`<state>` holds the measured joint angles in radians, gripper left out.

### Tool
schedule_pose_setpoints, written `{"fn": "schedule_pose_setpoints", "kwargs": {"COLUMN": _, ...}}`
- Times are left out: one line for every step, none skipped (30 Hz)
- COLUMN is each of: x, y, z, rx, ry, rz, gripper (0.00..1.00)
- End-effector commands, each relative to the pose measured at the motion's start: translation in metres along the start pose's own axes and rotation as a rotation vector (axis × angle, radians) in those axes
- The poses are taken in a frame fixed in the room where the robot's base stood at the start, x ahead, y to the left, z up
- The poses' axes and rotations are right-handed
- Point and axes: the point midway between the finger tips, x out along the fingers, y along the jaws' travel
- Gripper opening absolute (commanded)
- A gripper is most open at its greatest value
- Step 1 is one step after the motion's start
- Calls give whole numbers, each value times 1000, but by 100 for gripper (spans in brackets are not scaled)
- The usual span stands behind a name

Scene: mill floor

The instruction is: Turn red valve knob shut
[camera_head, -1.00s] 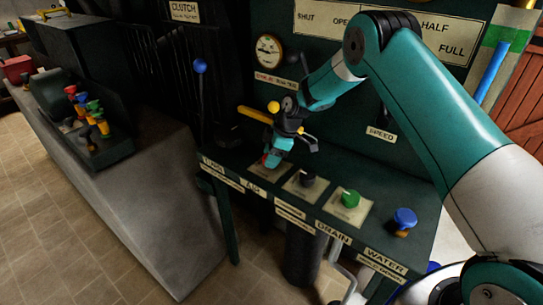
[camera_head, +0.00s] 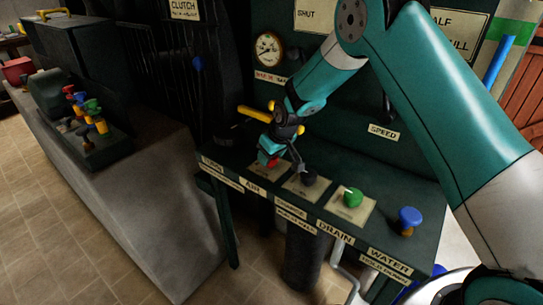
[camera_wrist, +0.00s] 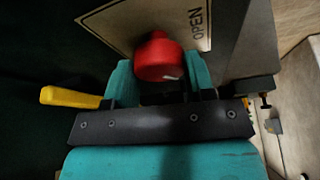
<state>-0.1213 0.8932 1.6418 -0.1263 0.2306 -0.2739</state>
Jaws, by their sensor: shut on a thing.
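The red valve knob (camera_wrist: 158,58) sits between the two teal fingers of my gripper (camera_wrist: 160,80) in the wrist view. A short white mark shows on its face, near the lower right. Its plate (camera_wrist: 125,22) reads OPEN at the right. In the head view the red knob (camera_head: 263,160) shows only partly under my gripper (camera_head: 268,156), at the left end of the row on the green panel. My gripper is shut on the knob, with a finger on each side.
A black knob (camera_head: 309,177), a green knob (camera_head: 352,196) and a blue knob (camera_head: 409,219) stand to the right along the panel. A yellow handle (camera_wrist: 70,97) lies close to my gripper's left. A pressure gauge (camera_head: 268,48) is on the wall behind.

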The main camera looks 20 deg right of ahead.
Motion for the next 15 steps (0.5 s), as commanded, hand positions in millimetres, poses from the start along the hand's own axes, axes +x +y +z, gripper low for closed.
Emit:
{"fn": "schedule_pose_setpoints", "kwargs": {"x": 0, "y": 0, "z": 0, "rx": 40, "ry": 2, "rz": 20, "gripper": 26}}
{"fn": "schedule_pose_setpoints", "kwargs": {"x": 0, "y": -1, "z": -1, "rx": 66, "ry": 2, "rz": 30, "gripper": 26}}
{"fn": "schedule_pose_setpoints", "kwargs": {"x": 0, "y": -1, "z": 0, "rx": 101, "ry": 2, "rz": 45, "gripper": 26}}
{"fn": "schedule_pose_setpoints", "kwargs": {"x": 0, "y": -1, "z": 0, "rx": 127, "ry": 2, "rz": 55, "gripper": 26}}
{"fn": "schedule_pose_setpoints", "kwargs": {"x": 0, "y": -1, "z": 0, "rx": 153, "ry": 2, "rz": 66, "gripper": 26}}
{"fn": "schedule_pose_setpoints", "kwargs": {"x": 0, "y": -1, "z": -1, "rx": 187, "ry": 2, "rz": 80, "gripper": 26}}
{"fn": "schedule_pose_setpoints", "kwargs": {"x": 0, "y": -1, "z": -1, "rx": 211, "ry": 2, "rz": 90, "gripper": 26}}
{"fn": "schedule_pose_setpoints", "kwargs": {"x": 0, "y": -1, "z": -1, "rx": 236, "ry": 2, "rz": 101, "gripper": 26}}
{"fn": "schedule_pose_setpoints", "kwargs": {"x": 0, "y": -1, "z": -1, "rx": 268, "ry": 3, "rz": 113, "gripper": 26}}
{"fn": "schedule_pose_setpoints", "kwargs": {"x": 0, "y": -1, "z": -1, "rx": 291, "ry": 3, "rz": 123, "gripper": 26}}
{"fn": "schedule_pose_setpoints", "kwargs": {"x": 0, "y": -1, "z": -1, "rx": 313, "ry": 3, "rz": 132, "gripper": 26}}
{"fn": "schedule_pose_setpoints", "kwargs": {"x": 0, "y": -1, "z": -1, "rx": 341, "ry": 2, "rz": 144, "gripper": 26}}
{"fn": "schedule_pose_setpoints", "kwargs": {"x": 0, "y": -1, "z": -1, "rx": 361, "ry": 2, "rz": 152, "gripper": 26}}
{"fn": "schedule_pose_setpoints", "kwargs": {"x": 0, "y": -1, "z": -1, "rx": 382, "ry": 2, "rz": 160, "gripper": 26}}
{"fn": "schedule_pose_setpoints", "kwargs": {"x": 0, "y": -1, "z": -1, "rx": 407, "ry": 2, "rz": 171, "gripper": 26}}
